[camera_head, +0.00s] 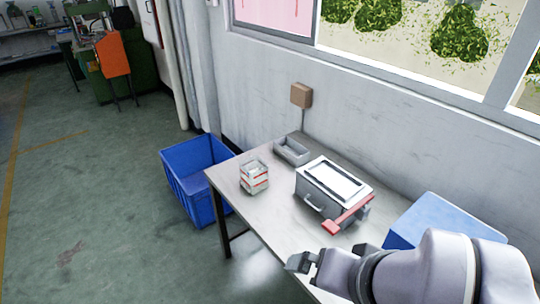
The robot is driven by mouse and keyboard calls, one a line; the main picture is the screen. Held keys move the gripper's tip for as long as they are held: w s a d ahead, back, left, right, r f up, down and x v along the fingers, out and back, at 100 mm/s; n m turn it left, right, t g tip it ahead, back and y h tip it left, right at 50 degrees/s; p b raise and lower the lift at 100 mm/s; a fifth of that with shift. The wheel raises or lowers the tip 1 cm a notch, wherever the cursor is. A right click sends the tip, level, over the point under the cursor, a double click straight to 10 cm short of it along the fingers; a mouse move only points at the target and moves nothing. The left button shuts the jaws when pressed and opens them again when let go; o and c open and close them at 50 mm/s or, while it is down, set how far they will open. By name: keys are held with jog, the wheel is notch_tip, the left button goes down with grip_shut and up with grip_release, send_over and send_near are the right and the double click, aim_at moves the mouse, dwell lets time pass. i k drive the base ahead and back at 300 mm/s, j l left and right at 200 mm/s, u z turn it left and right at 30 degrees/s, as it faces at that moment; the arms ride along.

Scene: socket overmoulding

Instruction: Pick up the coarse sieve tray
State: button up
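A small stack of pale, clear-walled trays with red bands (254,178) stands upright on the left part of the table. It looks like sieve trays, but I cannot tell which layer is the coarse one. My gripper (304,262) is at the table's front edge, lower centre, to the right of and nearer than the stack. It is well apart from the stack and nothing shows in it. Its fingers are small and partly hidden by my wrist, so their opening is unclear.
On the grey table (267,219) stand an open grey tray (292,151) and a grey box machine (312,190) with a front handle and red lever (347,215). A blue bin (186,190) stands left of the table; a blue box (440,222) is at right.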

aim_at(294, 153)
jog(key=i+j+z, duration=0.35)
jog(key=i+j, duration=0.2)
jog(key=j, duration=0.15)
jog(key=i+j+z, duration=0.2)
jog(key=j, duration=0.25)
jog(key=i+j+z, duration=0.15)
jog(key=i+j, duration=0.15)
jog(key=i+j+z, duration=0.2)
jog(key=j, duration=0.4)
jog(key=i+j+z, duration=0.15)
jog(key=j, duration=0.35)
jog(key=i+j+z, duration=0.2)
jog(key=j, duration=0.3)
jog(key=j+z, duration=0.15)
jog(key=j, duration=0.35)
